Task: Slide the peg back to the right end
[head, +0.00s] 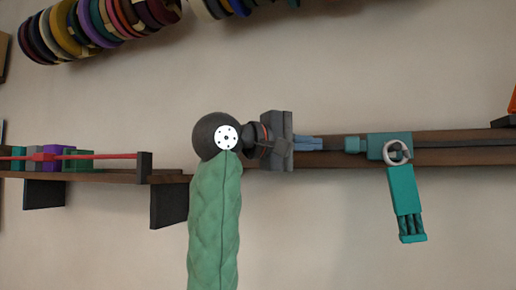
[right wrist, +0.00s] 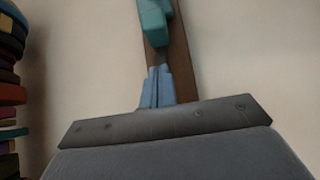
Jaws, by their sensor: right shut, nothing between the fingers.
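I cannot tell for certain which part is the peg. A teal slider block (head: 380,146) sits on the long brown rail (head: 450,147), with a pale ring (head: 397,152) on its front and a teal tag (head: 405,200) hanging below. At the left, a red piece (head: 43,156) sits on a thin red rod (head: 105,156) that runs to a dark end post (head: 144,166). My right gripper (head: 318,143) is shut and empty in front of the rail, its blue fingers left of the teal block. The fingers (right wrist: 154,72) point toward a teal part (right wrist: 153,20) in the right wrist view. My left gripper is out of view.
Purple (head: 55,164) and green (head: 79,160) blocks stand behind the red rod on a brown shelf (head: 110,177). Dark brackets (head: 169,206) hang below the shelf. Coloured spools (head: 90,25) hang at the top left.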

